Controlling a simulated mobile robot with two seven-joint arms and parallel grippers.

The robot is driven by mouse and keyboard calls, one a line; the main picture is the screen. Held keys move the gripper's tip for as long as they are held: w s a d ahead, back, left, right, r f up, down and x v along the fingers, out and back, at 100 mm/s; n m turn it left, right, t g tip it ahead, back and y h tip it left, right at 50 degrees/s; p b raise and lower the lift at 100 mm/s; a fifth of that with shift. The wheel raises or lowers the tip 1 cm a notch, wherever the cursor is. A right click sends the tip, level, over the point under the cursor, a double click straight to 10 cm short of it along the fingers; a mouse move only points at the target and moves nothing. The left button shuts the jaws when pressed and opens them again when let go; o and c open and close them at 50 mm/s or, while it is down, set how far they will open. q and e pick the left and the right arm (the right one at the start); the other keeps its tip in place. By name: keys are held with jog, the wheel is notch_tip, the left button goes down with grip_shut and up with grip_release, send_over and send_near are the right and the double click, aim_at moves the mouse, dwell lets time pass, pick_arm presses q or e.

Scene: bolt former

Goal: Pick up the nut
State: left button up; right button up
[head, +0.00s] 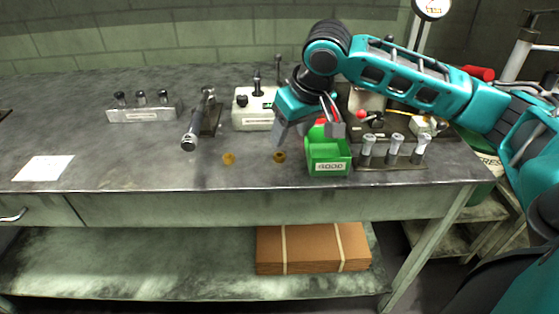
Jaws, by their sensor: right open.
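Two small brass-coloured nuts lie on the grey workbench (150,190) near its front edge. One nut (279,157) is just left of the green bin. The other nut (229,158) is further left. My right gripper (309,134) reaches in from the right and is open with nothing between its fingers. It is above the bench, with its left finger just above and behind the nearer nut. Its right finger is over the back of the green bin. My left gripper is not in view.
The green bin (328,168) is labelled GOOD. A rack with several grey cylinders (393,152) stands right of it. A hammer-like tool (190,138), a white control box (252,118) and a small rack (145,114) stand further left. A white paper (43,168) lies at left.

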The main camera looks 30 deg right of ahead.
aim_at(282, 162)
jog(key=x, duration=0.2)
jog(key=b+x, duration=0.1)
jog(key=x, duration=0.3)
jog(key=shift+w+a+f+b, duration=0.1)
jog(key=shift+a+f+b, duration=0.2)
jog(key=shift+a+b, duration=0.1)
grip_shut()
